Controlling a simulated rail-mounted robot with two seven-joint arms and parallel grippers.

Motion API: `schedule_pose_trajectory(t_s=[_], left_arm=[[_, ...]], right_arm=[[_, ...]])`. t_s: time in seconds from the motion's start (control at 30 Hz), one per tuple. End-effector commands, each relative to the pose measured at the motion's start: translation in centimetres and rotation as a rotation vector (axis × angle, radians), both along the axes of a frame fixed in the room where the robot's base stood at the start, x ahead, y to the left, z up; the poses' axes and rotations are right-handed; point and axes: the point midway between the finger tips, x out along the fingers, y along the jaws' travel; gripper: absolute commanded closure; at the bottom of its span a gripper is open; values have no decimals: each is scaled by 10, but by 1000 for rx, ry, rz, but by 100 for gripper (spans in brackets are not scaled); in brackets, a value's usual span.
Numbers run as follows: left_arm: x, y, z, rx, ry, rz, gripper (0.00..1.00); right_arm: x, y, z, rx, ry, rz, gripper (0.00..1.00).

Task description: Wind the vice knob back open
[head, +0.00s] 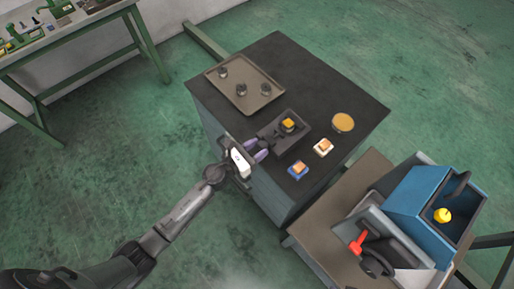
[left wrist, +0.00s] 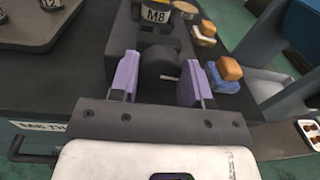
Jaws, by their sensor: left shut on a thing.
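The vice (head: 292,139) is a dark grey block near the front edge of the black-topped cabinet. A yellow-topped piece (head: 288,125) sits in it; in the left wrist view a label reading M8 (left wrist: 157,15) shows there. The vice knob (left wrist: 160,62) is a dark round cylinder on the vice's near side. My left gripper (head: 257,150) has purple fingers, one on each side of the knob, and is shut on it. How far the vice jaws are apart is hard to tell. My right gripper is not in view.
A tray (head: 238,99) with several small dark parts lies at the back left of the cabinet top (head: 330,80). Two small blocks, one on blue (head: 298,170) and one on white (head: 323,148), and a tan disc (head: 343,122) lie right of the vice. A blue machine (head: 408,197) stands at right.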

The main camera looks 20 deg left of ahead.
Motion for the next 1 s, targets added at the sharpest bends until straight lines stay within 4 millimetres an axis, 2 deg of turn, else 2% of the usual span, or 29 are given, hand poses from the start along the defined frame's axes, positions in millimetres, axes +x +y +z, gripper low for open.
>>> schedule_pose_trajectory(t_s=[0.03, 0.13, 0.47, 1.0], left_arm=[[0, 0, 0, 0, 0, 0, 71], [0, 0, 0, 0, 0, 0, 80], [0, 0, -1, -60, 29, -1, 80], [0, 1, -1, -483, 231, -1, 80]], right_arm=[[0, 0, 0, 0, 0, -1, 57], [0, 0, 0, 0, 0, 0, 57], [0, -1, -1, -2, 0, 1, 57], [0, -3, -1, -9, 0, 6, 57]])
